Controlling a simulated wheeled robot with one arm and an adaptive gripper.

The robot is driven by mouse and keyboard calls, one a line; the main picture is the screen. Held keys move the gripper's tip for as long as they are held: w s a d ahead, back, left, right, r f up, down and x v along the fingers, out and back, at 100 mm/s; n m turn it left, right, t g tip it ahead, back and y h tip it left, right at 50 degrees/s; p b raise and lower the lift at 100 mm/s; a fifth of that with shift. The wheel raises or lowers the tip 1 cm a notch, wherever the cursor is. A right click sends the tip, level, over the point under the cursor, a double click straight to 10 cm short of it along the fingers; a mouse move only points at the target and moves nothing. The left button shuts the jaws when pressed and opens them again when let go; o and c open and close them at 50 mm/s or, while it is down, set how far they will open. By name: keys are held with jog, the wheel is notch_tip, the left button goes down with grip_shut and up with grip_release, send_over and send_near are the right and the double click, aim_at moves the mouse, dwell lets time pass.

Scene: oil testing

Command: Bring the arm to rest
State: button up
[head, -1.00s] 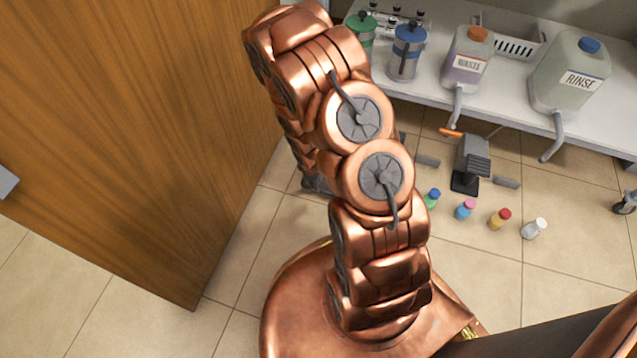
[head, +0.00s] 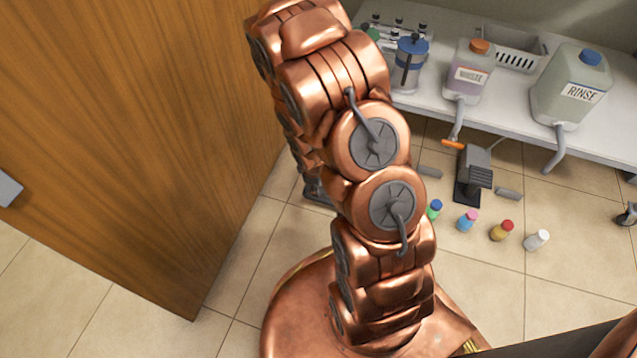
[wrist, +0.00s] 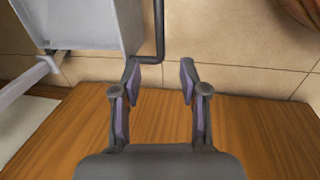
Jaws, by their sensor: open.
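My copper arm rises from my base in the middle of the head view, folded upright beside the wooden panel. My gripper (wrist: 159,85) shows in the wrist view with its two fingers apart and nothing between them. It hangs over a wooden surface (wrist: 250,130), with the tiled floor beyond its tips. In the head view the gripper is mostly hidden behind my arm; only a dark part of it shows near the arm's left side.
A large wooden panel (head: 110,130) stands close to my arm's left. A white bench (head: 500,115) at the back right holds a waste jug (head: 470,75), a rinse jug (head: 572,85) and a blue-lidded canister (head: 410,65). Several small bottles (head: 502,231) appear right of my arm.

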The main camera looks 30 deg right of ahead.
jog(key=s+a+r+m+p, duration=0.1)
jog(key=s+r+m+p, duration=0.1)
jog(key=r+p, duration=0.8)
jog(key=s+a+r+m+g+p, duration=0.1)
jog(key=s+a+r+p, duration=0.15)
jog(key=r, duration=1.35)
jog(key=s+a+r+m+p, duration=0.1)
jog(key=s+r+m+p, duration=0.1)
jog(key=r+p, duration=0.8)
jog(key=s+a+r+p, duration=0.2)
jog(key=s+r+p, duration=0.3)
jog(key=r, duration=0.6)
jog(key=s+a+r+m+g+y+p, duration=0.1)
jog(key=s+a+r+p, duration=0.2)
jog(key=r, duration=0.9)
jog(key=s+a+r+m+g+p, duration=0.1)
jog(key=s+a+r+p, duration=0.2)
jog(key=s+r+p, duration=0.4)
notch_tip(320, 180, up, 4)
jog(key=shift+s+a+r+y, duration=0.25)
jog(key=shift+s+y, duration=0.15)
jog(key=shift+s, duration=0.65)
